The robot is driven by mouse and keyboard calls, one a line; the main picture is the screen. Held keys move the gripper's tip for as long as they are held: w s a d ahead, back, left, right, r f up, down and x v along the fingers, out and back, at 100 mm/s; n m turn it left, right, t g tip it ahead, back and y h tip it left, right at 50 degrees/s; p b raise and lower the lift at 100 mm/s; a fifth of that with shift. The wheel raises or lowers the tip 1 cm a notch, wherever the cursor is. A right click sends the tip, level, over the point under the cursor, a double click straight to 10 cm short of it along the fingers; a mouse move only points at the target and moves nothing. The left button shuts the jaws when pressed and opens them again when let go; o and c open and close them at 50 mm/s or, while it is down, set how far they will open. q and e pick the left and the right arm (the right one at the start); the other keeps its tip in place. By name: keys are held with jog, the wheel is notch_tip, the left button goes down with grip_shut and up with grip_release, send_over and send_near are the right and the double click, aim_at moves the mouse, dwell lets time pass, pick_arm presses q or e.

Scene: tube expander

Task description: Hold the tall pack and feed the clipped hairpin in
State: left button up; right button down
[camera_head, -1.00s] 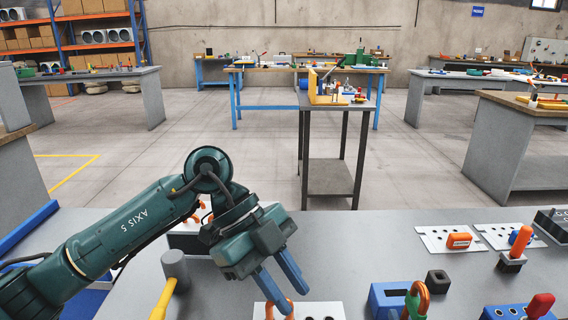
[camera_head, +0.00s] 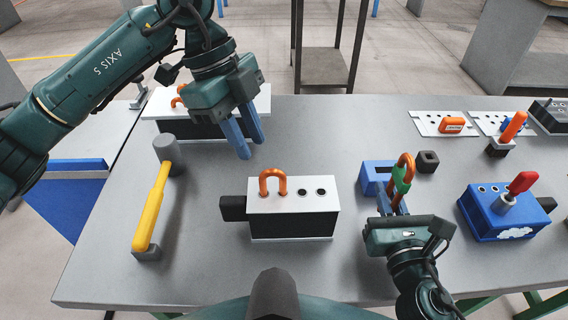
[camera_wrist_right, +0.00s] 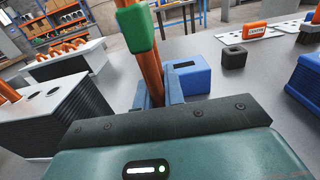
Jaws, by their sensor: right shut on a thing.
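The tall pack (camera_head: 292,225) stands mid-table, with a white top, dark finned sides and a dark block at its left. One copper hairpin (camera_head: 272,180) stands in its top, beside two open dark holes. My right gripper (camera_head: 388,200) is shut on the clipped hairpin (camera_head: 405,163), copper with a green clip (camera_head: 402,180), held upright to the right of the pack. In the right wrist view the hairpin (camera_wrist_right: 150,72) rises between the fingers; its lower ends are hidden. My left gripper (camera_head: 250,148) is open and empty, above and behind the pack, not touching it.
A hammer (camera_head: 155,200) with a yellow handle lies left. Another white-topped pack (camera_head: 160,103) stands behind it. A blue holder (camera_head: 372,178) is behind my right gripper; a blue block (camera_head: 495,222) with a red-handled tool stands right. Bare table lies in front of the tall pack.

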aim_at(256, 182)
dwell(0.8)
pick_arm(q)
grip_shut()
jog(key=shift+f, duration=0.1)
dwell(1.3)
jog(key=shift+f, duration=2.65)
jog(key=shift+f, duration=0.75)
dwell(0.3)
jog(key=shift+s+f, duration=0.15)
jog(key=shift+f, duration=0.2)
dwell(1.3)
